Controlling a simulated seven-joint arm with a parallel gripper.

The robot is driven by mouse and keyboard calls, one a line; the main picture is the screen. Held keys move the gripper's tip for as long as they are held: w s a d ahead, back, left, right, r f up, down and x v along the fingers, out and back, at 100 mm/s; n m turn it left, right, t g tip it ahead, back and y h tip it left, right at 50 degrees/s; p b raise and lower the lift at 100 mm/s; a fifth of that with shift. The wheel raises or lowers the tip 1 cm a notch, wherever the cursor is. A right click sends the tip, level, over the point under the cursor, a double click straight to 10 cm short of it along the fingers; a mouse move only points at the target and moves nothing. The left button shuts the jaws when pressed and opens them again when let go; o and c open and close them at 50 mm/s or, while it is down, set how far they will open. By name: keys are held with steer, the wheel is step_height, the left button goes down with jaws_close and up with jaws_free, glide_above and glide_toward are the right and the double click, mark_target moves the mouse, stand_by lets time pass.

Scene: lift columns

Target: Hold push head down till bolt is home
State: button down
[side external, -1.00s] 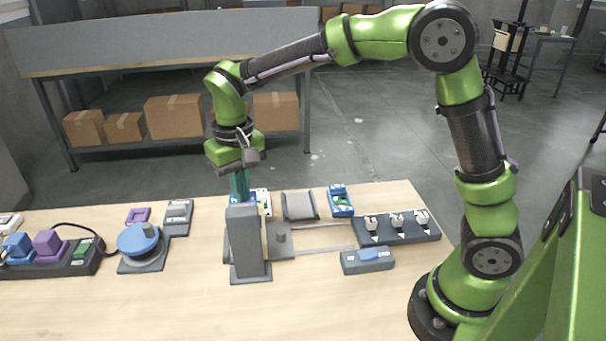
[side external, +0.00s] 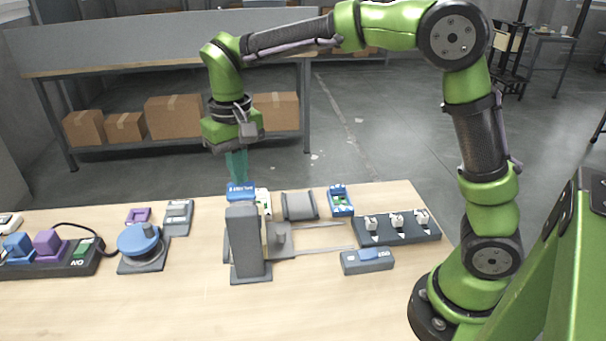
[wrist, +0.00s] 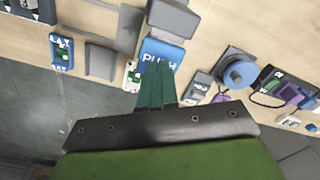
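The blue push head (side external: 240,192) stands up above the top of the grey upright post (side external: 246,240). In the wrist view its PUSH label (wrist: 158,52) shows, partly covered by my fingers. My gripper (side external: 237,180) points down over the head with its teal fingers together and nothing between them. The fingertips (wrist: 158,68) are at or just above the head; I cannot tell whether they touch. A grey slide with a round knob (side external: 281,232) sits right of the post, with two thin rails running right. I cannot clearly make out the bolt.
A blue round dial (side external: 138,239) and a power strip (side external: 72,258) lie to the left. A grey cradle (side external: 300,206), a blue-green unit (side external: 340,201), a switch panel (side external: 398,227) and a grey box (side external: 367,261) lie to the right. The front of the table is clear.

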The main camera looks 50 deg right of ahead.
steer(key=shift+r, duration=1.9)
steer(key=shift+w+f, duration=0.2)
steer(key=shift+s+d+f+n+t, duration=0.2)
steer(key=shift+s+f, duration=0.15)
steer(key=shift+s, duration=0.15)
steer(key=shift+s+d+f+n+t, duration=0.1)
steer(key=shift+s+f+n, duration=0.15)
steer(key=shift+s, duration=0.25)
steer(key=s+d+m+t+y, duration=0.1)
steer(key=s+d+t, duration=0.2)
steer(key=s, duration=0.5)
steer(key=s+d+r+m+t+y, duration=0.1)
steer(key=s+d+t, duration=0.2)
steer(key=s, duration=0.5)
steer(key=shift+s+d+t, duration=0.2)
steer(key=shift+d+t, duration=0.1)
steer(key=shift+d, duration=0.5)
steer(key=shift+r, duration=0.1)
